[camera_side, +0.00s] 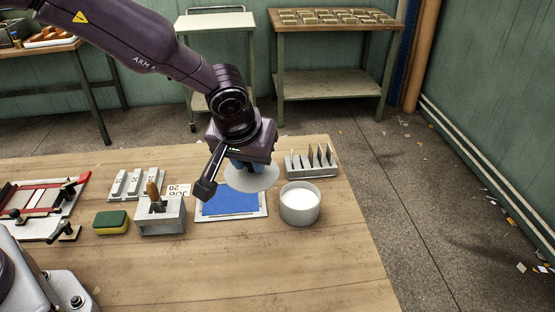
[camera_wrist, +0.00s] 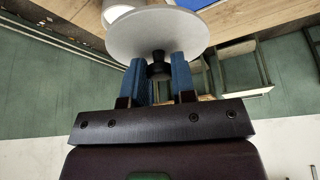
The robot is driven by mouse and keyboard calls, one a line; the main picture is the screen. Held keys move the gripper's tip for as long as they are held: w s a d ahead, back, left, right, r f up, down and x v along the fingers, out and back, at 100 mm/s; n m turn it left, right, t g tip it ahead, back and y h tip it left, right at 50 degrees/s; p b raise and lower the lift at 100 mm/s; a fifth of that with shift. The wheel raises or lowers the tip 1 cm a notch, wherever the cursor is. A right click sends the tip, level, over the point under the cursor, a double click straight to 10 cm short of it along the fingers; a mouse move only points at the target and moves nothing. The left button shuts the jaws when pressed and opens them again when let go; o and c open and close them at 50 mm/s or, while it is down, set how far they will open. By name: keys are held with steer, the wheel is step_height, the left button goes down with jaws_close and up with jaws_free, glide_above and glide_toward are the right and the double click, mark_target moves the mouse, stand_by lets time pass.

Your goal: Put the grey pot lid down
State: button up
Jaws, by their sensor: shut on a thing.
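The grey pot lid (camera_wrist: 157,30) is a round pale disc with a dark knob (camera_wrist: 158,68). My gripper (camera_wrist: 163,66) is shut on the knob between its blue fingers in the wrist view. In the side view the lid (camera_side: 252,180) hangs under my gripper (camera_side: 244,166), above the back part of a blue sheet. A white round pot (camera_side: 300,206) with pale contents stands uncovered just to the right of the lid. The fingertips are mostly hidden in the side view.
The blue sheet on its white board (camera_side: 230,205) lies below the lid. A grey block with a wooden handle (camera_side: 160,220), a sponge (camera_side: 111,222) and a slotted rack (camera_side: 311,164) stand around. The table front (camera_side: 240,270) is clear.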

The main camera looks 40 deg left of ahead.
steer(key=shift+s+a+r, duration=0.15)
steer(key=shift+s+r, duration=0.05)
steer(key=shift+s, duration=0.3)
steer(key=shift+s+a+r, duration=0.1)
steer(key=shift+s+r, duration=0.05)
steer(key=shift+s, duration=0.35)
steer(key=s+f, duration=0.1)
steer(key=f, duration=0.3)
steer(key=s+a+f, duration=0.1)
steer(key=f, duration=0.4)
steer(key=s+f, duration=0.1)
steer(key=f, duration=0.3)
steer(key=shift+s+a+f, duration=0.15)
steer(key=shift+a, duration=0.25)
steer(key=shift+f, duration=2.15)
steer(key=shift+f, duration=0.1)
steer(key=o, duration=0.9)
